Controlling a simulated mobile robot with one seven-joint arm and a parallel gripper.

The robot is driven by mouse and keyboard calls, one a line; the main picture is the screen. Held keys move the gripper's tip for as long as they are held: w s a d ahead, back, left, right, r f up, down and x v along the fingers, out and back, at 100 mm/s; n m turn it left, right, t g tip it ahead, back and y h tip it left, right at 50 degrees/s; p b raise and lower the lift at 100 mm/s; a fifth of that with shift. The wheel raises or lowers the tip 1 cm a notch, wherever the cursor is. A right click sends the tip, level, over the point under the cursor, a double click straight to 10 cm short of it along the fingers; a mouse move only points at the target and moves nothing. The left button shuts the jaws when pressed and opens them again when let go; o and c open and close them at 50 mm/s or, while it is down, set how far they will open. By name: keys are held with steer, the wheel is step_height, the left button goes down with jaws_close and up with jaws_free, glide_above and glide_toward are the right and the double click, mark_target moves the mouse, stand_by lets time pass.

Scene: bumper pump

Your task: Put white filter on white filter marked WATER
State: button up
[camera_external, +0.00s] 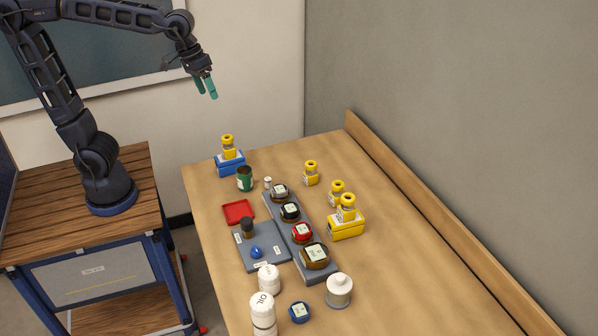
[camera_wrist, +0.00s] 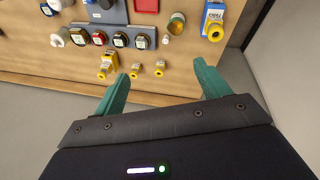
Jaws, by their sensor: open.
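My gripper (camera_external: 207,88) is open and empty, raised high above the far left end of the table. Its two teal fingers also show in the wrist view (camera_wrist: 161,72), well apart from everything. A white filter marked OIL (camera_external: 263,314) stands at the table's near edge. A second white filter (camera_external: 268,279) stands just behind it; its marking is too small to read. A third white filter-like piece (camera_external: 340,287) with a greyish lower part stands to the right; it shows at the left of the wrist view (camera_wrist: 60,38). No WATER mark is readable.
A grey rack (camera_external: 321,270) holds several dark and red capped jars. Left of it are a grey board (camera_external: 271,262), a red tray (camera_external: 238,208) and a green can (camera_external: 245,180). Yellow bottles stand on the right and on a blue box (camera_external: 230,168). The right table strip is clear.

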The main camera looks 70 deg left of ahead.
steer(key=s+a+f+m+t+y, duration=0.1)
steer(key=s+a+f, duration=0.2)
steer(key=s+a, duration=0.4)
steer(key=s+a+f+m+t, duration=0.1)
steer(key=s+a+f+m, duration=0.1)
steer(key=s+a, duration=0.6)
steer(key=shift+s+a+f+y, duration=0.2)
steer(key=shift+s+f+y, duration=0.2)
steer(key=shift+s+f, duration=0.35)
steer(key=shift+o, duration=0.3)
steer(key=shift+w+f, duration=0.1)
steer(key=shift+w, duration=0.05)
